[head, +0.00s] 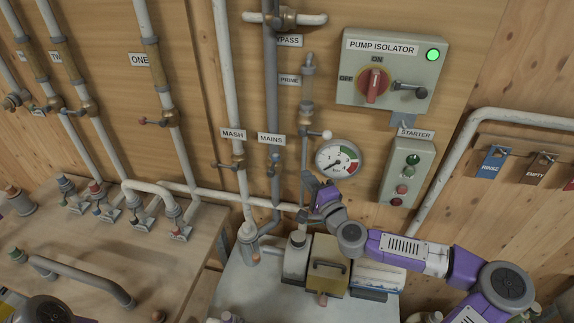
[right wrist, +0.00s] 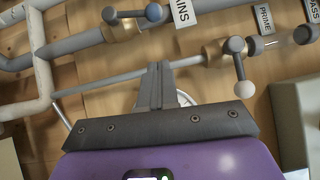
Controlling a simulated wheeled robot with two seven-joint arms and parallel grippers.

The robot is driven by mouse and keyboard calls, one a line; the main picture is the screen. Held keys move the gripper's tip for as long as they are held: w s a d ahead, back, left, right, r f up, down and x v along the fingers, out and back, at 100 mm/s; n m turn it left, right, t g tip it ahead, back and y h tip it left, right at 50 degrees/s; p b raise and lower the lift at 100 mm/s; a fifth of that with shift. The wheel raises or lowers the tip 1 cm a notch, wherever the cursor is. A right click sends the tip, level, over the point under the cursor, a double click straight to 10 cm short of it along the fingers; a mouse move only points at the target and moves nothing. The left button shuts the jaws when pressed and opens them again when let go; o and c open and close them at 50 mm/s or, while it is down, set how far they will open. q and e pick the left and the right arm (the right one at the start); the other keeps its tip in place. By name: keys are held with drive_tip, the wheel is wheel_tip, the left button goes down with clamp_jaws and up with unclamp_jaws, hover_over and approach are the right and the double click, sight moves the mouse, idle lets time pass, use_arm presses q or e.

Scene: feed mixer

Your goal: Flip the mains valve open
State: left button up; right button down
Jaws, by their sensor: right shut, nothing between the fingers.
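The mains valve (head: 274,160) sits on the grey vertical pipe just under the MAINS label (head: 271,139). My left gripper is not in view.
The prime valve (right wrist: 236,47) has a white-knobbed lever near my right fingers. A round pressure gauge (head: 338,158) is right of them. The mash valve (head: 238,162) is left of the mains valve. The pump isolator box (head: 390,75) and starter box (head: 408,172) stand further right.

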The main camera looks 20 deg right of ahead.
sight(278, 157)
drive_tip(key=w+a, duration=0.3)
drive_tip(key=w, duration=0.4)
drive_tip(key=shift+w+r+p, duration=0.2)
drive_tip(key=shift+r+p, duration=0.05)
drive_tip(key=shift+p, duration=0.1)
drive_tip(key=r+n+p, duration=0.1)
drive_tip(key=p, duration=0.1)
drive_tip(key=w+a+g+p, duration=0.1)
drive_tip(key=p, duration=0.1)
drive_tip(key=shift+a+r+n, duration=0.25)
drive_tip(key=shift+r+n, duration=0.1)
drive_tip(key=shift+n, duration=0.05)
drive_tip(key=shift+w+a+n+g+p, duration=0.1)
drive_tip(key=shift+n+g+p, duration=0.2)
drive_tip(key=shift+g+p, duration=0.3)
drive_tip(key=shift+f, duration=0.15)
